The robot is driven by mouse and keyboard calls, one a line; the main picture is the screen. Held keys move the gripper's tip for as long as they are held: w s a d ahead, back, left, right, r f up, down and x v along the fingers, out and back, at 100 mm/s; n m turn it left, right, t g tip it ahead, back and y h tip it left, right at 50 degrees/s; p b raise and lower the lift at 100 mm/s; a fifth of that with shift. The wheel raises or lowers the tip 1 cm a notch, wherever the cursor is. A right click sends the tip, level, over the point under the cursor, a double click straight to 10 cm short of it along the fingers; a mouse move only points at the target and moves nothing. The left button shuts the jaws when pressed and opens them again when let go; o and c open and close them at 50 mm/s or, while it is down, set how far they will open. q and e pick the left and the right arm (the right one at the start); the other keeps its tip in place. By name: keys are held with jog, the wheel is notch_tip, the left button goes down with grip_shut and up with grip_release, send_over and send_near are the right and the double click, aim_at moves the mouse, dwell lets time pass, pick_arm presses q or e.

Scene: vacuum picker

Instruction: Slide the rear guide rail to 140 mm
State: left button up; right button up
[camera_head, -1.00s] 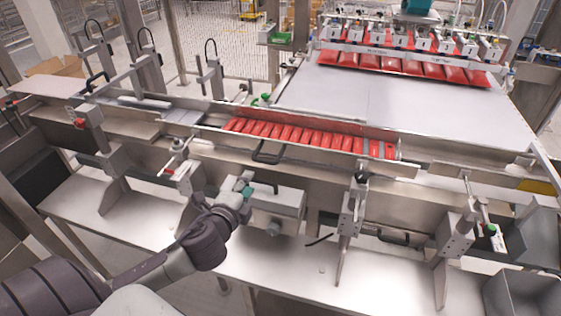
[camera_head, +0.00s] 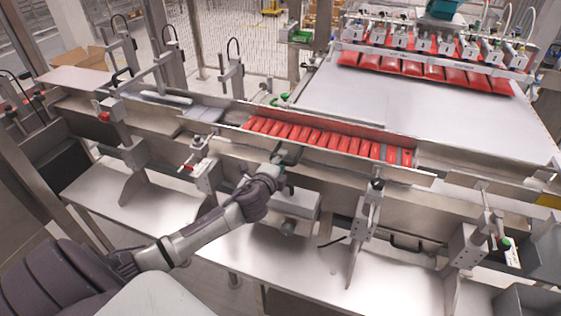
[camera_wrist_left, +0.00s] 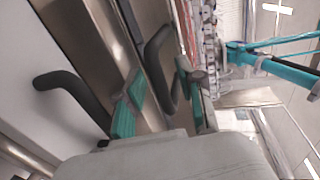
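Red packs (camera_head: 320,138) stand in a row in the channel between two long metal guide rails. The far rail (camera_head: 350,126) reflects red. The near rail (camera_head: 350,160) carries a black handle (camera_head: 288,151). I cannot read any scale or tell which rail is the rear one. My left gripper (camera_head: 280,165) is at this handle. In the left wrist view its teal-padded fingers (camera_wrist_left: 160,95) are apart, with a black loop handle (camera_wrist_left: 157,55) between and just beyond them. Contact is not clear. My right gripper is not in view.
Clamp brackets (camera_head: 205,165) and (camera_head: 368,205) stand along the near side. A grey box (camera_head: 300,204) sits below the gripper. Another black handle (camera_wrist_left: 70,90) shows at left in the wrist view. A suction head (camera_head: 430,60) holds red packs over the white conveyor (camera_head: 410,108).

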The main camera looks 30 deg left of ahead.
pick_arm(q)
jog(key=shift+c, duration=0.2)
grip_shut()
jog(key=shift+x, duration=0.95)
jog(key=shift+o, duration=0.2)
grip_release()
jog(key=shift+r, duration=0.2)
